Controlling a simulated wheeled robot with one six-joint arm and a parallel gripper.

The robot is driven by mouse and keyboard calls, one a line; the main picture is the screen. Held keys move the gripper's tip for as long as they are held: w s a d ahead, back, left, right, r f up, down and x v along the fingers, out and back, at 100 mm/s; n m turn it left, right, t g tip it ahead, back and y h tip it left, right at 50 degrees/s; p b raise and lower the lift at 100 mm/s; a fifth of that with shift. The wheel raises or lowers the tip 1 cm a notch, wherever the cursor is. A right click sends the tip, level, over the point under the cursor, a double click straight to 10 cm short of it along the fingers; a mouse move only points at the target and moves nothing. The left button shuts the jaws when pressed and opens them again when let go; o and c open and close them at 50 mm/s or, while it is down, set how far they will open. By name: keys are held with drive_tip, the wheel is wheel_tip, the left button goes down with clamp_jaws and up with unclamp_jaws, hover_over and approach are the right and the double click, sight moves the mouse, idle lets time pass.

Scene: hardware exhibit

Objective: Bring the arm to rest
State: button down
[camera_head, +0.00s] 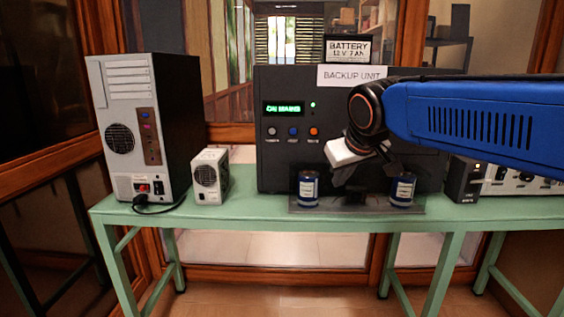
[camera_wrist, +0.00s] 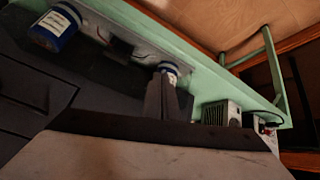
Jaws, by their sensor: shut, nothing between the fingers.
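My gripper (camera_head: 343,178) hangs from the blue arm in front of the dark backup unit (camera_head: 285,170). Its dark fingers are shut and empty. In the head view they appear between two blue-and-white cans, the left can (camera_head: 308,189) and the right can (camera_head: 403,190), above the grey tray (camera_head: 330,209). In the wrist view my shut gripper (camera_wrist: 169,82) partly overlaps one can (camera_wrist: 170,67), while the other can (camera_wrist: 55,27) is at the upper left. Whether the fingers touch anything cannot be told.
The green bench (camera_head: 245,207) carries a computer tower (camera_head: 135,120), a small white power supply box (camera_head: 209,178) and a grey device (camera_head: 505,180) at the right. A battery box (camera_head: 347,49) stands on the backup unit, whose green display (camera_head: 284,108) is lit. A cable lies by the tower.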

drive_tip(key=s+d+f+m+g, duration=0.1)
drive_tip(key=s+d+f, duration=0.4)
drive_tip(key=s+f, duration=0.2)
drive_tip(key=s+d+f+m+g, duration=0.1)
drive_tip(key=s+d+f, duration=0.4)
drive_tip(key=s, duration=0.5)
drive_tip(key=s+d+f+m+h, duration=0.1)
drive_tip(key=s+d+f, duration=0.3)
drive_tip(key=s+f, duration=0.4)
drive_tip(key=shift+s+d+f+m+g, duration=0.4)
drive_tip(key=shift+s+m, duration=0.15)
drive_tip(key=shift+m, duration=0.25)
drive_tip(key=shift+r, duration=0.1)
